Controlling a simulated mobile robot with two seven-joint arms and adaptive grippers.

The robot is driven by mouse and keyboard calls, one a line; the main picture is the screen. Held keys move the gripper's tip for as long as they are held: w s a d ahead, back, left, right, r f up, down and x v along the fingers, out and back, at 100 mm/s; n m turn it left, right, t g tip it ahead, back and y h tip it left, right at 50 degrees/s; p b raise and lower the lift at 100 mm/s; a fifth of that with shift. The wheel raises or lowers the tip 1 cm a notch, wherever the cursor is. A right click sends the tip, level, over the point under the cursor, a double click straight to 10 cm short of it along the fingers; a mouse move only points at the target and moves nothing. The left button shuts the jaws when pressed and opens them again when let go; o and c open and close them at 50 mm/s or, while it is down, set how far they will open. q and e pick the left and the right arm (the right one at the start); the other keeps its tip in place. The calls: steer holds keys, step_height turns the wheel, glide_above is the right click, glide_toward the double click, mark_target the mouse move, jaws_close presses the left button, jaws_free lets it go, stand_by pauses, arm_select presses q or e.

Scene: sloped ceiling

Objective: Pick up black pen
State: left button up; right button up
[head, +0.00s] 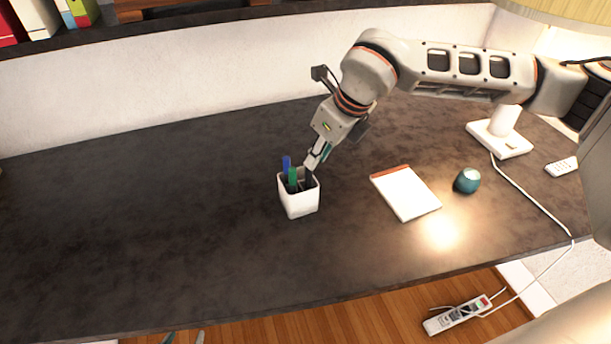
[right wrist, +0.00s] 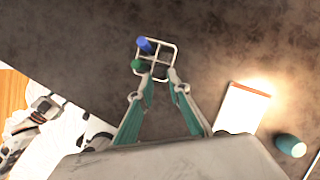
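A white square pen cup (head: 299,203) with compartments stands on the dark desk. In it stand a blue pen (head: 286,163), a green pen (head: 292,176) and a dark pen (head: 308,179), apparently the black one, at the right. My right gripper (head: 311,162) points down at the cup's right side by the dark pen and partly covers it. In the right wrist view its fingertips (right wrist: 160,72) are apart, at the rim of the cup (right wrist: 169,45). Contact with the pen cannot be made out.
A notepad (head: 406,194) and a teal round object (head: 467,180) lie right of the cup. A white lamp base (head: 499,138) with a cord and a remote (head: 561,167) are further right. The desk left of the cup is clear.

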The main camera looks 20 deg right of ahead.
mark_target(309, 178)
steer(key=shift+a+f, duration=0.2)
steer(key=shift+f, duration=0.5)
steer(key=p+x, duration=0.1)
steer(key=x, duration=0.3)
steer(key=shift+w+f, duration=0.2)
arm_select(q)
steer(key=shift+s+r, duration=0.25)
steer(key=shift+r, duration=0.3)
arm_select(e)
steer(key=shift+w+a+f, duration=0.1)
steer(key=shift+w+f, duration=0.05)
steer(key=shift+f, duration=0.15)
steer(key=shift+c, duration=0.4)
steer(key=c, duration=0.3)
steer(key=shift+c, duration=0.2)
